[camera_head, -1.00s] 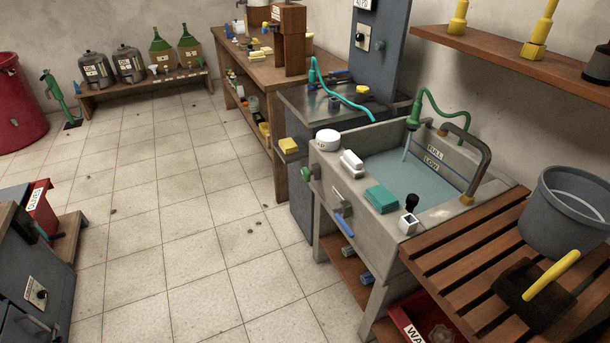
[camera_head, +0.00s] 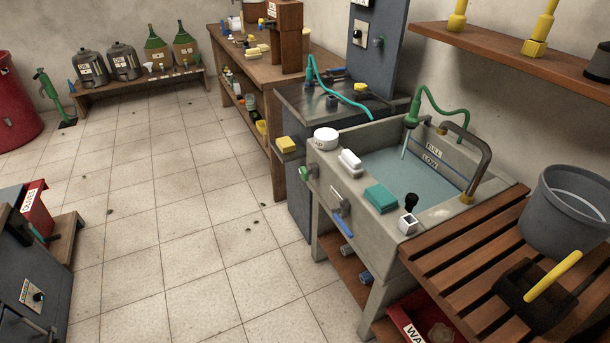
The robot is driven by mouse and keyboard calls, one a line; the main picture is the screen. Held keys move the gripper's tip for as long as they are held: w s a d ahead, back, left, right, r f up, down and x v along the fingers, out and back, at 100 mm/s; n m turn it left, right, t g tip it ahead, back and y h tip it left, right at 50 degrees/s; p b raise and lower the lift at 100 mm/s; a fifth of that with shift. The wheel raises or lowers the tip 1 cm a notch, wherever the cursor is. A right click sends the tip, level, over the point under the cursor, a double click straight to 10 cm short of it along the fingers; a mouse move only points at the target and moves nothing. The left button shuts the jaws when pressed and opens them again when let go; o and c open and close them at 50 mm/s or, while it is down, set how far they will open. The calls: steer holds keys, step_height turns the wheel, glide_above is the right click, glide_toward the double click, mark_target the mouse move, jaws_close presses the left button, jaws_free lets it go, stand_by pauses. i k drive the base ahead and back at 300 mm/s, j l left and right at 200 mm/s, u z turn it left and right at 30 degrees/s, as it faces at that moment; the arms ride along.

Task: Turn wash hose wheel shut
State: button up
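A grey stone wash sink (camera_head: 329,182) stands right of centre with blue-grey water in its basin (camera_head: 405,172). A green hose (camera_head: 452,107) arches over the far rim and ends in a green nozzle (camera_head: 412,116), with a pale stream below it running into the water. A small green wheel (camera_head: 305,174) is on the sink's left outer side, near the top; I take it for the wash hose wheel, but no label on it is readable. FULL and LOW marks (camera_head: 433,156) show on the inner wall above the water. My gripper is not in view.
A white tub (camera_head: 326,138), white brush (camera_head: 350,161) and teal sponge (camera_head: 381,197) sit on the sink's near rim. A blue handle (camera_head: 342,226) sticks out from its front. A slatted wooden board (camera_head: 455,255) adjoins on the right. The tiled floor (camera_head: 190,210) to the left is open.

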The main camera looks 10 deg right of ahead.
mark_target(304, 173)
steer(key=i+j, duration=0.3)
steer(key=i+j+u, duration=0.15)
steer(key=i, duration=0.35)
steer(key=i+j, duration=0.35)
steer(key=i+j+u, duration=0.15)
steer(key=i, duration=0.35)
steer(key=i+j, duration=0.3)
steer(key=i+u, duration=0.05)
steer(key=i, duration=0.05)
